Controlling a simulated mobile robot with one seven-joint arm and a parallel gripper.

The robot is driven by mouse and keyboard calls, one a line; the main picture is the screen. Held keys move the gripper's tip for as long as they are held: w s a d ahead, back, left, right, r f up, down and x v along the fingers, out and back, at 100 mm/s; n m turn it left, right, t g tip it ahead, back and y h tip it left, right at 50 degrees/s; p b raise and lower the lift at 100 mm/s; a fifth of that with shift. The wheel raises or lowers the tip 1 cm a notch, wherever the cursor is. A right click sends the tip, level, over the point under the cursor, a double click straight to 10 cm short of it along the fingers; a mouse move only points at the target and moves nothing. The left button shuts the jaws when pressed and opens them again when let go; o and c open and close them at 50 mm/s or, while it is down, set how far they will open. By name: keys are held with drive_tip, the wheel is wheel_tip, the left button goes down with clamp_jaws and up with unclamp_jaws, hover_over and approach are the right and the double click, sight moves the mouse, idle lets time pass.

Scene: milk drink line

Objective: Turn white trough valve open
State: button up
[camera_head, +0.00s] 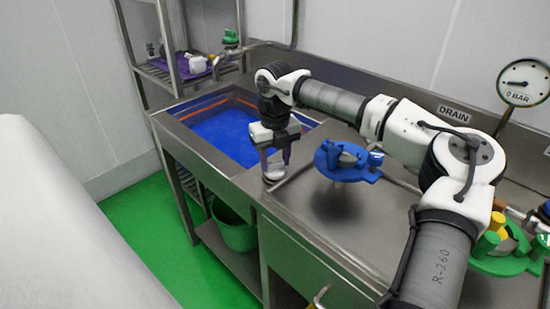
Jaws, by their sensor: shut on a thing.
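My gripper (276,158) points down at the front right corner of the trough (221,130), which has a blue inside and an orange line along its back wall. It is shut on a small pale, round-based piece (273,174) on the steel counter, which looks like the white valve. The fingers hide part of this piece, so its handle angle cannot be told.
A blue clamp-like fixture (345,160) stands on the counter (325,215) right of my gripper. A green and yellow fixture (497,252) is at the lower right. A pressure gauge (524,83) and a DRAIN sign (455,113) are at the back. A green bucket (237,236) is below.

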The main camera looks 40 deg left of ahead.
sight(275, 162)
drive_tip(key=shift+n, duration=2.1)
drive_tip(key=o, duration=1)
drive_tip(key=shift+r, duration=0.1)
wheel_tip(275, 162, up, 14)
drive_tip(key=b, duration=0.1)
drive_tip(key=shift+f, duration=0.2)
